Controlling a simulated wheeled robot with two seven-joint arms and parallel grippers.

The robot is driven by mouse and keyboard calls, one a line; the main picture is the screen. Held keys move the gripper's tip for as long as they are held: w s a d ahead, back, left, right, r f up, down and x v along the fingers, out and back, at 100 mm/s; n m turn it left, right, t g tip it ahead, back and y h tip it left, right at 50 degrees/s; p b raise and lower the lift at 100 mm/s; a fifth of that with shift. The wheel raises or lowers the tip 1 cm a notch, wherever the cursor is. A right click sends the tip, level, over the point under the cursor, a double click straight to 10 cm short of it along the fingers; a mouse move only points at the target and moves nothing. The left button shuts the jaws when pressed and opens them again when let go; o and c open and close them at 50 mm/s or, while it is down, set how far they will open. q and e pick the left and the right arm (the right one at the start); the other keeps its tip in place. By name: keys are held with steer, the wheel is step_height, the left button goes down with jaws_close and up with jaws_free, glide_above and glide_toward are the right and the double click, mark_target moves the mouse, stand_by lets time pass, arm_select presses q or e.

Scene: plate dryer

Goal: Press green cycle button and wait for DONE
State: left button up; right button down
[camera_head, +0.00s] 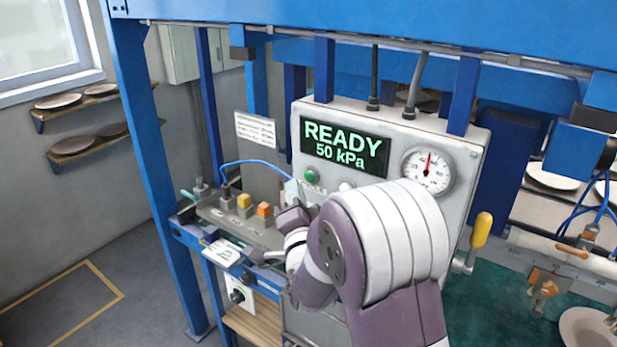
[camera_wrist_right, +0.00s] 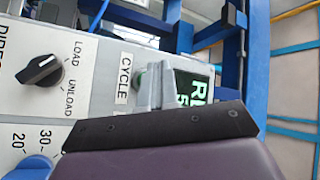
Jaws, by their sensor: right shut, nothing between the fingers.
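The green cycle button (camera_head: 311,175) sits on the grey control panel (camera_head: 480,150), below the left part of the display (camera_head: 345,147). The display reads READY and 50 kPa in green. My right gripper (camera_head: 297,190) is shut and empty, just below the button in the head view. In the right wrist view, the gripper's grey fingers (camera_wrist_right: 155,85) partly cover the green button (camera_wrist_right: 138,78), beside the CYCLE label (camera_wrist_right: 124,77). I cannot tell whether they touch it. The display (camera_wrist_right: 193,88) is partly hidden there. My left gripper is not in view.
A pressure gauge (camera_head: 428,172) is right of the display. A black LOAD/UNLOAD knob (camera_wrist_right: 40,70) shows in the wrist view. An orange-yellow handle (camera_head: 482,230) stands at the panel's right. Blue frame posts (camera_head: 150,150) surround the station. Yellow and orange blocks (camera_head: 264,210) are at left.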

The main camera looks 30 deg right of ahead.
steer(key=shift+w+d, duration=0.2)
steer(key=shift+d, duration=0.4)
stand_by(1.6)
steer(key=shift+w+d+b, duration=0.15)
steer(key=shift+d+b, duration=0.2)
steer(key=shift+b, duration=0.1)
